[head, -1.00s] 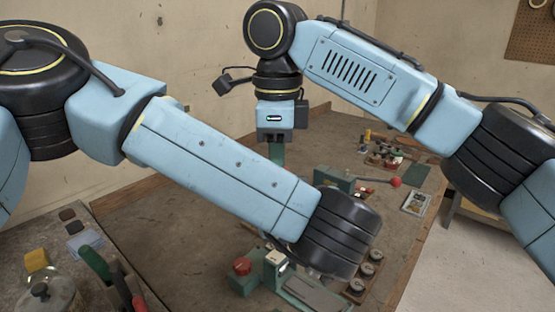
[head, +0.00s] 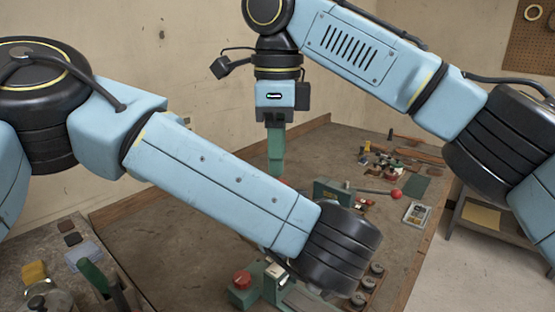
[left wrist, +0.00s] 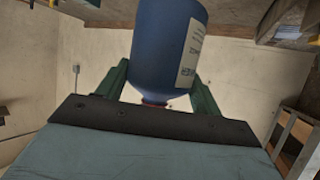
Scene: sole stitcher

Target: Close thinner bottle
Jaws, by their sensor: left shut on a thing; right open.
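A blue bottle (left wrist: 168,48) with a pale label fills the upper middle of the left wrist view. I take it to be the thinner bottle. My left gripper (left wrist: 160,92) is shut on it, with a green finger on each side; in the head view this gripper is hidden. My right gripper (head: 276,160) points down above the bench, behind my left forearm. It is open. A small reddish bit shows just below its tips, mostly hidden by my forearm.
A green device with a red knob (head: 242,280) stands at the bench's near side. A lever with a red ball (head: 396,194) and a small tray (head: 417,213) lie right. Small tools sit at the back. A side surface at lower left holds a jar (head: 45,298).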

